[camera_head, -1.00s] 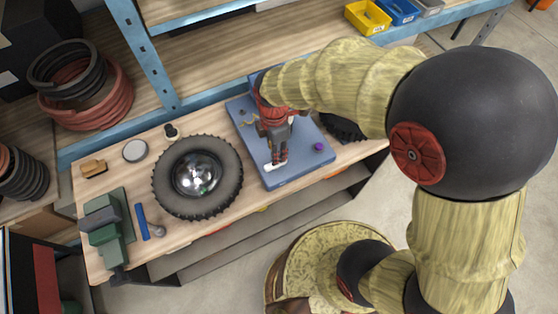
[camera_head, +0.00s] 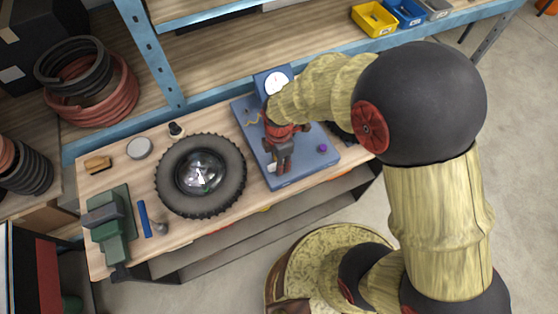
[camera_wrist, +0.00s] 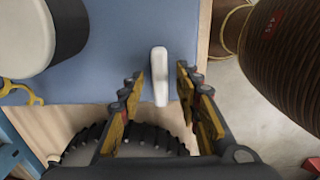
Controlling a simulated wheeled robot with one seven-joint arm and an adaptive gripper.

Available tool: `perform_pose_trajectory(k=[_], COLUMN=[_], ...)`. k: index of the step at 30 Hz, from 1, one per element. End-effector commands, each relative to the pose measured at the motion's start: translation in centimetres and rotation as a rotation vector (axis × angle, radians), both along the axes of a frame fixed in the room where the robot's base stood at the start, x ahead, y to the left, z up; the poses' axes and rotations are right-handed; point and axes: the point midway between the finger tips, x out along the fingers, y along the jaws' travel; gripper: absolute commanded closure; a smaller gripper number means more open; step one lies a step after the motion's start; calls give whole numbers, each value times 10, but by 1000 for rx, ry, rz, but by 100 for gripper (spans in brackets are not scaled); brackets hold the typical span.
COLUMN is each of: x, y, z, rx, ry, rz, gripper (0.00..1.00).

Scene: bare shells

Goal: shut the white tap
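The white tap's handle (camera_wrist: 160,75) shows in the wrist view as a pale upright bar in front of a blue panel (camera_wrist: 110,60). My gripper (camera_wrist: 160,92) is open, with one finger on each side of the handle and a visible gap on both sides. Whether the handle lies at the fingertips' depth is hard to tell. In the head view my gripper (camera_head: 283,165) is over the blue panel (camera_head: 305,172) on the bench and hides most of the tap there.
A white-faced gauge (camera_head: 277,82) stands at the panel's back, a purple knob (camera_head: 322,148) at its right. A wheel (camera_head: 200,175) lies left of the panel. A green vice (camera_head: 108,230) is further left.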

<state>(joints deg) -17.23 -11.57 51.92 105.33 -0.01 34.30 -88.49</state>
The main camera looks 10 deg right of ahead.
Motion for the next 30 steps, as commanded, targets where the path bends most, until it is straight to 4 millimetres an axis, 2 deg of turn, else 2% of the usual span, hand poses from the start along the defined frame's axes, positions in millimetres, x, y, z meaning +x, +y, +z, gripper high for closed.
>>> perform_pose_trajectory(k=[2,19,30], x=[0,0,0], y=[0,0,0], z=[0,0,0], rx=[0,0,0], ry=[0,0,0], rz=[0,0,-12], gripper=[68,100,100])
